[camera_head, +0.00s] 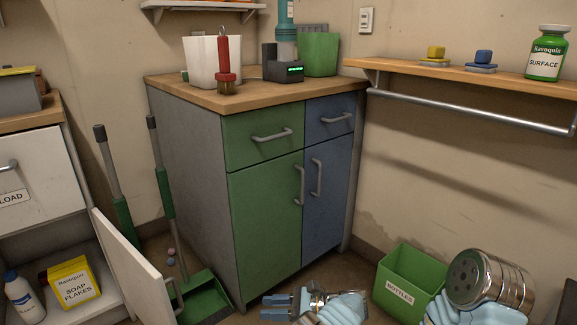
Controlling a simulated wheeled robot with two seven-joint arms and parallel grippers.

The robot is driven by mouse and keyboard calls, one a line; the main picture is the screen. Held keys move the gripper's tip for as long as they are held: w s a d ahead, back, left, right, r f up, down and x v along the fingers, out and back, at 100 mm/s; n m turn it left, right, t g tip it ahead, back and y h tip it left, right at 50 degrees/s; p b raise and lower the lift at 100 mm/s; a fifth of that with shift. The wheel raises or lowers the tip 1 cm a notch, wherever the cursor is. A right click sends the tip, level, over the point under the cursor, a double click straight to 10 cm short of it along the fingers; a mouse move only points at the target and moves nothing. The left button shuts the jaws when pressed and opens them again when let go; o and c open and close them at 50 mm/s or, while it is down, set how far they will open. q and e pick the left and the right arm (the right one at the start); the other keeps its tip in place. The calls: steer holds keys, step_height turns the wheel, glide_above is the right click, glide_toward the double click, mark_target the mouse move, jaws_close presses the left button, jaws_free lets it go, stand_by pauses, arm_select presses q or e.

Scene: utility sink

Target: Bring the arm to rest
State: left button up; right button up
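The cabinet (268,212) bears a white bin, a red-handled tool and a green bin. A green dustpan (205,299) and an open white cabinet door (133,265) are at left. A wall shelf (480,75) is at right.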

arm_select(q)
steer(key=s+a+f+n+g+h+p, duration=0.25)
steer(key=s+a+f+h, duration=0.25)
steer(key=f, duration=0.3)
steer(key=s+a+f+n+g+h+p, duration=0.1)
steer(key=s+a+f+g+h, duration=0.25)
steer(key=a+f, duration=0.35)
steer(key=s+d+f+n+t+h+p, duration=0.15)
steer(key=s+d+n+h+p, duration=0.3)
steer(key=s+n+h, duration=0.65)
steer(key=s+r+n+t+h, duration=0.1)
steer(key=s+r+n+t, duration=0.2)
steer(key=n, duration=0.4)
step_height(320, 180, up, 3)
steer(key=shift+s+f+t+p, duration=0.15)
steer(key=shift+s+t+p, duration=0.2)
steer(key=shift+s+t, duration=0.1)
steer(key=shift+a, duration=0.15)
